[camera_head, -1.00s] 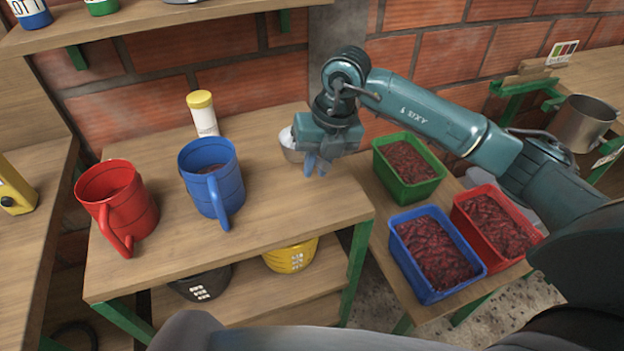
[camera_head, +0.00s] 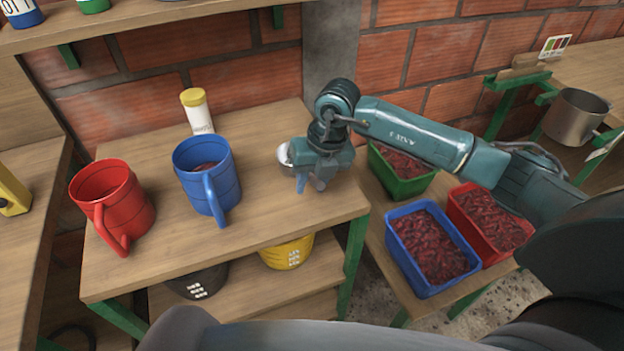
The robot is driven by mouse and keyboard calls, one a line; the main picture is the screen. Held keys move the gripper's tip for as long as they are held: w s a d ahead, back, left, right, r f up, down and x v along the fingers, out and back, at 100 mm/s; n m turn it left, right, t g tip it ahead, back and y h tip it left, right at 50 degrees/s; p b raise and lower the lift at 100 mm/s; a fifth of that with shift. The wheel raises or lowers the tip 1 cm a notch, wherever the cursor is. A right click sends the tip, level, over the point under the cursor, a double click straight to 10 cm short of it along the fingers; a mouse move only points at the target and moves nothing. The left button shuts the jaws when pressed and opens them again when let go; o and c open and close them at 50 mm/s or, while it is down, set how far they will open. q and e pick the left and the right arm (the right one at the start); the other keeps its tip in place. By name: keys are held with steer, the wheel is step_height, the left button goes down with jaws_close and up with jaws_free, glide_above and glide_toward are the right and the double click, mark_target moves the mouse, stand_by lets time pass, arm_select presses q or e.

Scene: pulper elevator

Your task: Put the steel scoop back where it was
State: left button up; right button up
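A rounded, shiny silver metal piece, which I take to be the steel scoop (camera_head: 284,154), shows at the back right of the wooden bench (camera_head: 262,222). It is just left of my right gripper (camera_head: 311,187), whose body hides the rest of it. The gripper points down low over the right part of the bench. A bluish fingertip and a grey one show below its body. I cannot tell whether the fingers hold the scoop's hidden part, or whether the scoop touches the bench. My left gripper is not in view.
A blue mug (camera_head: 208,180) and a red mug (camera_head: 112,207) stand left on the bench. A yellow-lidded canister (camera_head: 197,112) stands behind. Blue (camera_head: 432,248), red (camera_head: 491,222) and green (camera_head: 402,172) tubs of red fruit sit right. The bench front middle is clear.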

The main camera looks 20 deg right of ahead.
steer(key=shift+o, duration=0.8)
steer(key=shift+r, duration=0.1)
